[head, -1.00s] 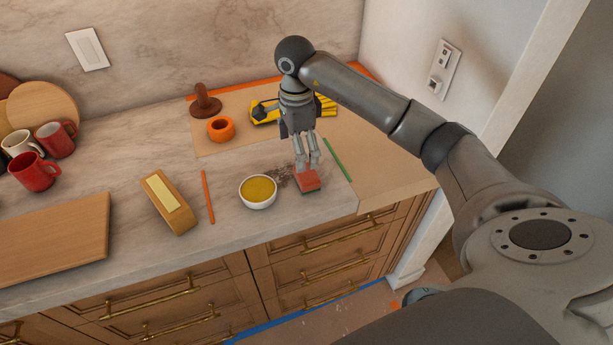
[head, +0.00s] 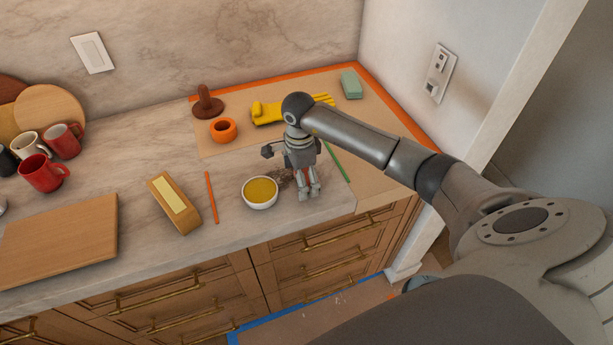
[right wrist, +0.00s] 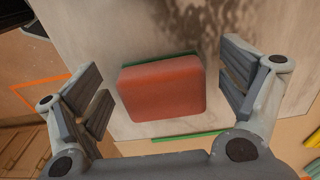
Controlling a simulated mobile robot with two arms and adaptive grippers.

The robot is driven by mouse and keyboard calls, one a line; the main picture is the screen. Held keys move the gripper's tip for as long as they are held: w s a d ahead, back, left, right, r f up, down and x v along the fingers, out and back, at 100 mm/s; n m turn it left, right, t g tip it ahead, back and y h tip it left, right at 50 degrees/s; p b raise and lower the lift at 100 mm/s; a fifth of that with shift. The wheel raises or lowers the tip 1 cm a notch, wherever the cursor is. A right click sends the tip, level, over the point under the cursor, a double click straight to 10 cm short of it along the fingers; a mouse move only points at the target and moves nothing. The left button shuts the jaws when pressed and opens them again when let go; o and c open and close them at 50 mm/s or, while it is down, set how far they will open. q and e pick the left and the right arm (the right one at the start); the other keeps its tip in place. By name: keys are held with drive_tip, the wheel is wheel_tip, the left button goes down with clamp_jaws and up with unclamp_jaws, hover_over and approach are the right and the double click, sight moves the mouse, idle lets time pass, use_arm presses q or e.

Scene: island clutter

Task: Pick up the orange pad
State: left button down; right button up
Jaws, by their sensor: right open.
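The orange pad (right wrist: 162,88) shows in the right wrist view as a reddish-orange rounded block with a thin green edge, lying on the marble counter. My right gripper (head: 308,193) is open over the pad. In the right wrist view its two fingers stand on either side of the pad, with a gap on the left and a smaller one on the right. My left gripper is not in view.
A white bowl of yellow stuff (head: 260,192) stands close left of the gripper. A green stick (head: 337,163) lies just right. Farther left are an orange stick (head: 212,197) and a wooden block (head: 175,203).

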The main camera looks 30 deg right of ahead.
drive_tip(key=c, duration=0.9)
drive_tip(key=shift+c, duration=0.2)
drive_tip(key=shift+r, duration=0.1)
drive_tip(key=shift+r+b, duration=0.5)
drive_tip(key=shift+b, duration=0.15)
drive_tip(key=shift+w+r+b, duration=0.1)
drive_tip(key=shift+r+b, duration=0.45)
drive_tip(key=s+a+r+b, duration=0.4)
drive_tip(key=s+a+r, duration=0.5)
drive_tip(key=s+r, duration=0.1)
drive_tip(key=shift+s+r, duration=0.4)
drive_tip(key=shift+a, duration=0.1)
